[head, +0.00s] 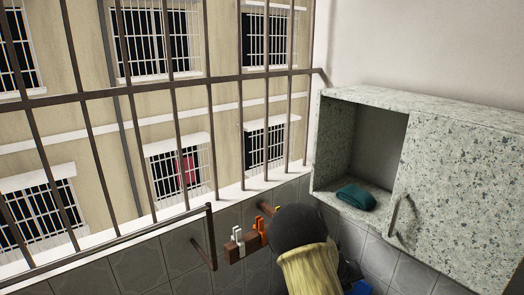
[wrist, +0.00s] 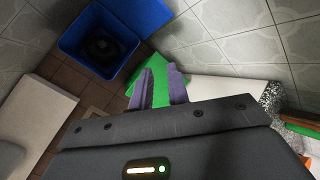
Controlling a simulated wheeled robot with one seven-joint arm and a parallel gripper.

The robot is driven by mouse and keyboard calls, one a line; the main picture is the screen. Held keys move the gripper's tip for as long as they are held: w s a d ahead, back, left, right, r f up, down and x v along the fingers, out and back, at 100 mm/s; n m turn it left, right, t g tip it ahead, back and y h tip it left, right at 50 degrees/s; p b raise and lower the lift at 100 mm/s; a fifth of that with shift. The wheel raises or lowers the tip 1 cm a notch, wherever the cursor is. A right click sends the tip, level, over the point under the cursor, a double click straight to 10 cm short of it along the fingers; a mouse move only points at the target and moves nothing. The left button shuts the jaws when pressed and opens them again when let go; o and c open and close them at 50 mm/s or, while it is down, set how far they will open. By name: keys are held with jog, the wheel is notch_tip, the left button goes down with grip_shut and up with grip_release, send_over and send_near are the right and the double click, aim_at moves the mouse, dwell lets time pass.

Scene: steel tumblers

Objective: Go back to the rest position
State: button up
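In the wrist view my gripper (wrist: 160,75) has two purple-grey fingers standing apart, with a gap between them. Green shows through this gap and beside the fingers; it looks like part of a green thing (wrist: 117,55) beyond them, but I cannot tell whether anything touches the fingers. My gripper's fingers cannot be made out in the head view. No steel tumbler can be made out in either view.
A speckled cabinet (head: 455,125) on the right has an open compartment holding a folded teal cloth (head: 356,197). A barred window (head: 150,90) fills the left. Below it is a small wall rack (head: 245,243). The wrist view shows a blue bin (wrist: 72,45) on the floor.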

jog(key=s+a+r+n+y+p, duration=0.2)
jog(key=s+a+r+n, duration=0.2)
jog(key=s+r+n, duration=0.3)
jog(key=s+a+r+n+g+y+p, duration=0.1)
jog(key=s+a+r+n+p, duration=0.2)
jog(key=s+r+n, duration=0.5)
jog(key=s+a+r+n+g+y+p, duration=0.1)
jog(key=s+a+r+n, duration=0.4)
jog(key=n, duration=1.5)
jog(key=s+r+y+p, duration=0.1)
jog(key=s+r, duration=0.1)
jog(key=s, duration=0.3)
jog(key=shift+s+a+r+y+p, duration=0.15)
jog(key=shift+s+a+y+p, duration=0.15)
jog(key=shift+a+p, duration=0.05)
